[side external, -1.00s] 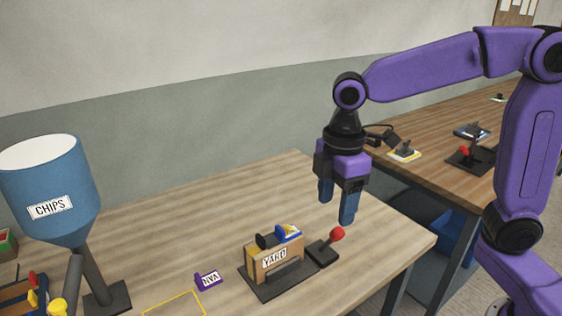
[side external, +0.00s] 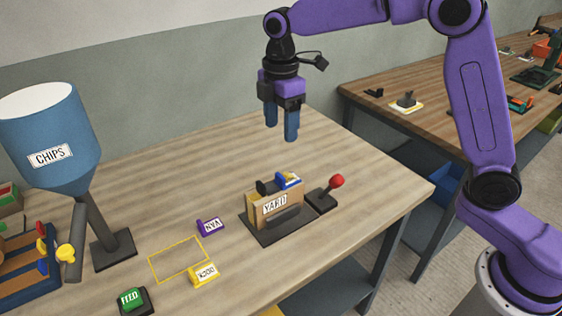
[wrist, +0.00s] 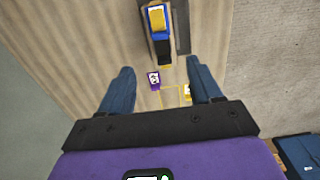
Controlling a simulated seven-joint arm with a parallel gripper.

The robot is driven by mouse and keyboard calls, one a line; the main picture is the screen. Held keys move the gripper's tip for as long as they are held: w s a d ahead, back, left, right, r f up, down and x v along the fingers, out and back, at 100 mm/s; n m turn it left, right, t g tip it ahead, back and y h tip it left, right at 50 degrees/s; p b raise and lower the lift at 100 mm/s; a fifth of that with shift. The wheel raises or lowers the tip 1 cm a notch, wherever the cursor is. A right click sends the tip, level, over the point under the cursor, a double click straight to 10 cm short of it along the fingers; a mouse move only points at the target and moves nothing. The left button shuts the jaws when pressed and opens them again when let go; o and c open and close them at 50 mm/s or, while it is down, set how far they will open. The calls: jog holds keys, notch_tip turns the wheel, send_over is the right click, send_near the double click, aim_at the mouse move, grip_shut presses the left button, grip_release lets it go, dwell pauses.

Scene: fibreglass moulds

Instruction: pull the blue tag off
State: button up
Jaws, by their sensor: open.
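A blue tag (side external: 289,180) with a white and yellow face sits at the top of a wooden holder labelled YARD (side external: 264,200), beside a black part. It also shows in the wrist view as a blue-edged piece (wrist: 158,22) at the top. My gripper (side external: 281,132) is open and empty, raised above the table and apart from the holder. Its two blue fingers also show in the wrist view (wrist: 160,66), with the tag beyond their tips. How the tag is fixed in the holder is not clear.
A red-knobbed lever (side external: 337,181) stands right of the holder. A purple VAN tag (side external: 210,225), a yellow DOCK tag (side external: 204,274) and a yellow outline (side external: 152,267) lie to its left. A blue CHIPS hopper (side external: 50,130) stands at the left. The table's back right is clear.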

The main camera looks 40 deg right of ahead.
aim_at(281, 175)
notch_tip(281, 175, down, 14)
jog(key=shift+f, duration=0.1)
dwell(0.5)
jog(key=c, duration=1)
jog(key=o, duration=1)
